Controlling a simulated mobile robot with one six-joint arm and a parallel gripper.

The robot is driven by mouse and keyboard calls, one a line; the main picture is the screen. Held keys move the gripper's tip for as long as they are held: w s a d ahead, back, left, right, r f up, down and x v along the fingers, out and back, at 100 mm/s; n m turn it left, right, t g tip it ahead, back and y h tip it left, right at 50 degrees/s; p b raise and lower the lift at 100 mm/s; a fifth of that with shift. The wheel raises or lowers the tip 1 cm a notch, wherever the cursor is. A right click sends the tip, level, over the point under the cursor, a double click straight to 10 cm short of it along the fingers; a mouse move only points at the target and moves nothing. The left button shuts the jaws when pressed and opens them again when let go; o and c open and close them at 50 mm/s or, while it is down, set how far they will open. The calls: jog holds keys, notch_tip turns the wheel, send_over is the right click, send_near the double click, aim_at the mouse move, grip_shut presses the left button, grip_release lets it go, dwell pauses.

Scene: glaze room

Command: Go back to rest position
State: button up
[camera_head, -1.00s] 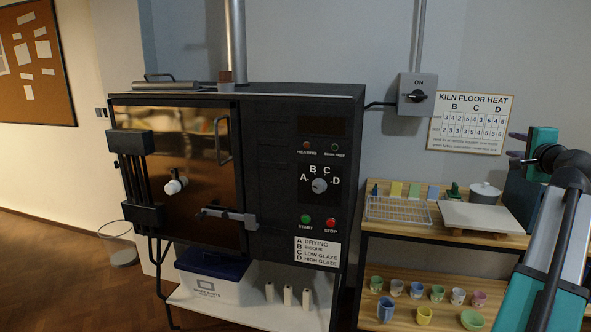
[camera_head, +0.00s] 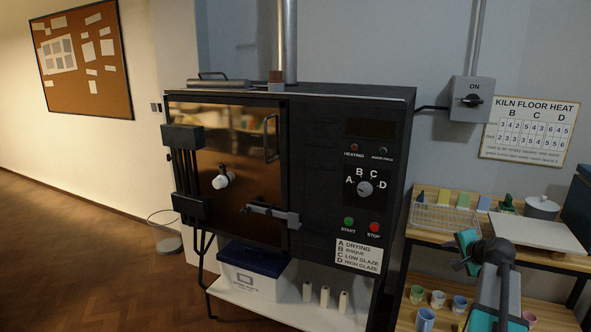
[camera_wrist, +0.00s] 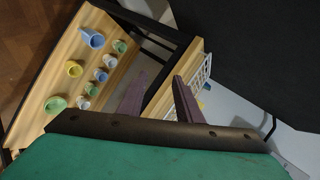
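My gripper (camera_wrist: 160,80) shows in the wrist view as two purple fingers standing apart, with nothing between them. Beyond the fingers are the wooden shelf and a white wire rack (camera_wrist: 203,72). In the head view my arm is at the lower right, in front of the wooden shelf unit (camera_head: 425,237). The gripper's teal body (camera_head: 467,243) is turned partly away there, and its fingers are hard to make out.
The black kiln (camera_head: 325,130) stands in the middle with its door (camera_head: 235,165) shut. Several cups, including a blue one (camera_head: 425,319), stand on the lower shelf near my arm. A white board (camera_head: 537,232) lies on the upper shelf. Open floor (camera_head: 90,265) is at the left.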

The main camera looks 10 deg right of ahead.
jog(key=a+f+n+g+y, duration=0.3)
jog(key=a+f+n+g, duration=0.1)
jog(key=a+f, duration=1.4)
jog(key=s+a+f+n+g+y, duration=0.1)
jog(key=s+a+f+n+g, duration=0.15)
jog(key=a+f, duration=0.5)
jog(key=s+a+f+n+g, duration=0.15)
jog(key=s+a+f, duration=0.25)
jog(key=a+f, duration=0.4)
jog(key=s+a+f+n+g, duration=0.4)
jog(key=s+a+f, duration=0.7)
jog(key=s, duration=0.2)
jog(key=s+a+f+n+g+h, duration=0.1)
jog(key=s+a+f+n+g, duration=0.1)
jog(key=s, duration=0.7)
jog(key=s+a+f+n+g, duration=0.2)
jog(key=s+a+f+n, duration=0.1)
jog(key=s, duration=0.6)
jog(key=shift+s+a+f+n+h, duration=0.2)
jog(key=shift+a+f+n+h, duration=0.15)
jog(key=shift+f, duration=0.2)
